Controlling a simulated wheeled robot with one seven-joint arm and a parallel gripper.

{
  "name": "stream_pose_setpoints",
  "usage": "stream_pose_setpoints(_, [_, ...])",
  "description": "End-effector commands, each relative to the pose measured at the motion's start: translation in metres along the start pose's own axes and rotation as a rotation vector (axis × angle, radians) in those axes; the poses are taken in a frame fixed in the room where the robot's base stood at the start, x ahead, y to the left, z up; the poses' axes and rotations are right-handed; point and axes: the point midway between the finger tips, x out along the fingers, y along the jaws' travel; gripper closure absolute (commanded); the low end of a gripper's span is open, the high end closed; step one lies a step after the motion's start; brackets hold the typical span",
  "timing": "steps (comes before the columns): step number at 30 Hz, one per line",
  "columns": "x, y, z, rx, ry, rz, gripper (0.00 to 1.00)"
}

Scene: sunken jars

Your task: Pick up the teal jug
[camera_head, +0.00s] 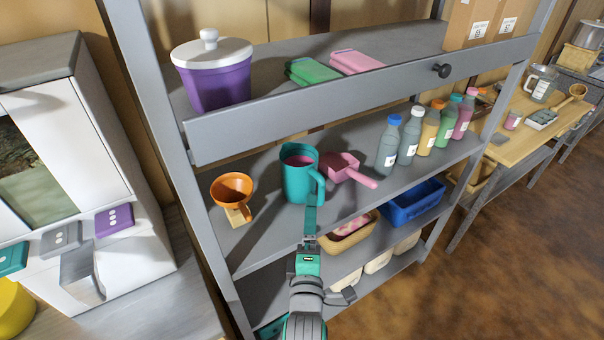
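The teal jug (296,179) stands upright on the middle shelf (262,235) of a grey rack, with its open top up and something pink or purple visible inside. Its handle (321,187) is on the right side, towards the front. My gripper (311,212) reaches in from below, with its slim teal end just in front of the jug, at the lower end of the handle. I cannot tell whether it touches the handle. The fingers overlap in this view, so their opening is hidden. The jug rests on the shelf.
Several bottles (409,138) line the shelf farther right. The upper shelf's front rail (330,103) runs above the jug. A wicker basket (348,239) and blue bin (412,206) sit below.

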Motion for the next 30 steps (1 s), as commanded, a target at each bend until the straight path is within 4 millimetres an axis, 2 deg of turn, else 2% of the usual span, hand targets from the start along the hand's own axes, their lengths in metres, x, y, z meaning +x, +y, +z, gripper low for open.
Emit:
stream_pose_setpoints(10, [0.043,0.000,-0.002,0.003,0.003,0.002,0.00])
stream_pose_setpoints(19, [0.063,-0.001,-0.002,0.003,0.004,0.001,0.00])
stream_pose_setpoints(25, [0.092,-0.003,0.002,0.003,0.000,0.001,0.00])
stream_pose_setpoints(30, [0.106,-0.003,0.003,0.003,-0.001,0.001,0.00])
